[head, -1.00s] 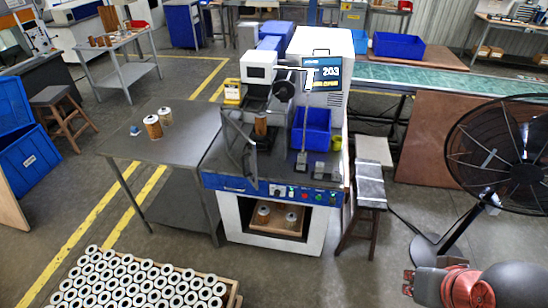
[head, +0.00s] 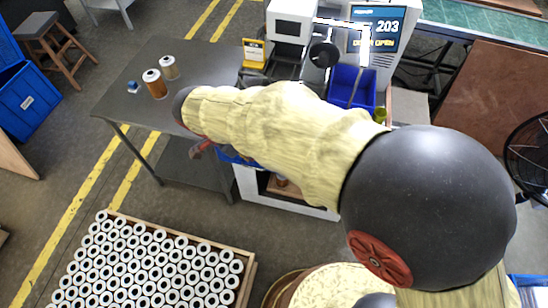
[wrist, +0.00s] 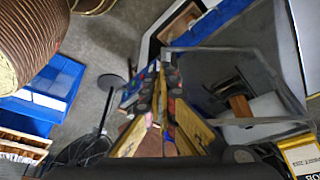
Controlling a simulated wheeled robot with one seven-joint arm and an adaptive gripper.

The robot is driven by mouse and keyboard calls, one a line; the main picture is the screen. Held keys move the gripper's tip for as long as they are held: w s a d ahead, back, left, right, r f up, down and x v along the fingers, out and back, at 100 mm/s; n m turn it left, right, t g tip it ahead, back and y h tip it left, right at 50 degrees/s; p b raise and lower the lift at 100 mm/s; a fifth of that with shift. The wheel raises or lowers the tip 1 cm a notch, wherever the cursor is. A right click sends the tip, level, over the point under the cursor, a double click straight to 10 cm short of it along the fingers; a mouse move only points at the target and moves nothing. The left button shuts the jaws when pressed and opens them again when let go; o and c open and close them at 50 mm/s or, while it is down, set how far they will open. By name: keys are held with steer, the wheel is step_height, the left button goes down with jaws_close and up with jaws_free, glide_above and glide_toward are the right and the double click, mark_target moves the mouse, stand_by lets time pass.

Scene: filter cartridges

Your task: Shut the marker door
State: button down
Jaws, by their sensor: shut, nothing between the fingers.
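The marker (head: 292,28) is a white machine with a blue bin beside it. Its screen (head: 376,30) reads 203 and an amber line that looks like DOOR OPEN. In the head view only a small red-grey part of the gripper shows.
A grey table (head: 150,70) with two cartridges (head: 154,84) stands left of the marker. A crate of white-topped cartridges (head: 246,280) lies on the floor in front.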

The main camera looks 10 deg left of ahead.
steer(key=w+d+f, duration=0.2)
steer(key=f, duration=0.3)
steer(key=w+d+f+b, duration=0.1)
steer(key=w+d+f, duration=0.1)
steer(key=d+f, duration=0.1)
steer(key=shift+x, duration=0.95)
steer(key=shift+w, duration=0.15)
steer(key=w+d+n+y+b, duration=0.1)
steer(key=w+d+n, duration=0.2)
steer(key=w+d, duration=0.3)
steer(key=w+d+n+t+b, duration=0.1)
steer(key=w+d+n, duration=0.2)
steer(key=w+d, duration=0.4)
steer(key=w, duration=0.6)
steer(key=shift+w+t+y, duration=0.25)
steer(key=shift+t+y, duration=0.05)
steer(key=shift+y, duration=0.1)
